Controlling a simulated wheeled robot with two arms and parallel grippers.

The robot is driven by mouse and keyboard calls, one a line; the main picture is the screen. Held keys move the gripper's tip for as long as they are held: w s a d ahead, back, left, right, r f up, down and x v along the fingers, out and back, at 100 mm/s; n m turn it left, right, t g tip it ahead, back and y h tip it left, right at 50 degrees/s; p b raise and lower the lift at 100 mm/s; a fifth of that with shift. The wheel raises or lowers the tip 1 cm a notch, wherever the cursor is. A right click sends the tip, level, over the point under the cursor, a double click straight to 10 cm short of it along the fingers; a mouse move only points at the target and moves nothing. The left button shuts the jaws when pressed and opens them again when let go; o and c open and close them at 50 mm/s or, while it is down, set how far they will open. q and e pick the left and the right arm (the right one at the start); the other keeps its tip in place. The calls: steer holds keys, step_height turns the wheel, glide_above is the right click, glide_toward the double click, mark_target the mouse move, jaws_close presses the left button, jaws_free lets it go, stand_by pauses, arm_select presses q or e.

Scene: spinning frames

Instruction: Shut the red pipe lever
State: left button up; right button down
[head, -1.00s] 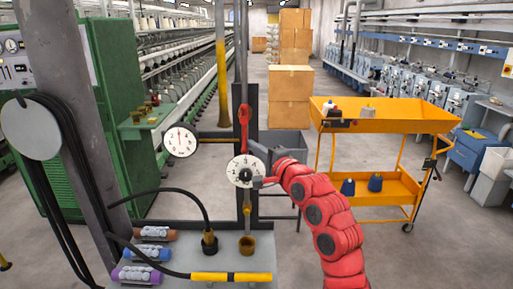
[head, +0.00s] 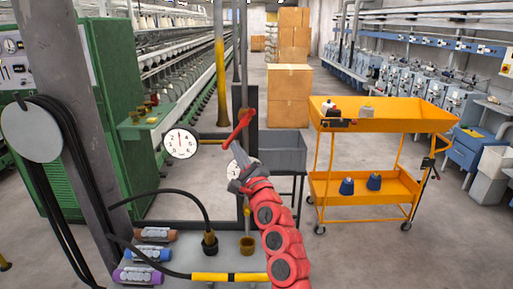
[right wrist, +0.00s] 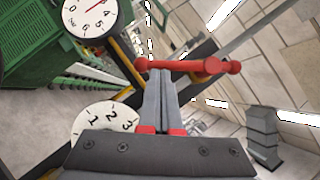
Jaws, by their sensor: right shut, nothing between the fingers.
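The red pipe lever (head: 238,127) sits on the upright pipe in the middle of the head view. It is tilted, its upper end to the right and its lower end to the left. It also shows in the right wrist view (right wrist: 195,66) as a red bar with rounded ends. My right gripper (head: 237,150) is shut and empty. Its fingertips (right wrist: 155,75) are at the lever's lower part, by its left end in the wrist view; whether they touch it I cannot tell. My left gripper is not in view.
A white pressure gauge (head: 181,143) is left of the lever. A numbered white dial (head: 233,168) is partly hidden behind my gripper. A black hose (head: 180,194) curves over the bench at the left. An orange cart (head: 385,118) stands at the right, with open floor around it.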

steer(key=a+r+m+t+h+b, duration=0.4)
steer(key=m+h+b, duration=0.6)
steer(key=m, duration=0.7)
steer(key=shift+a+r+t+h+b, duration=0.2)
steer(key=shift+a+t+h+b, duration=0.2)
steer(key=shift+a+t+b, duration=0.25)
steer(key=shift+d, duration=0.15)
steer(key=shift+f, duration=0.1)
steer(key=w+f+b+v, duration=0.1)
steer(key=b+v, duration=0.4)
steer(key=v, duration=0.7)
steer(key=shift+s+d+f, duration=0.15)
steer(key=shift+f, duration=0.5)
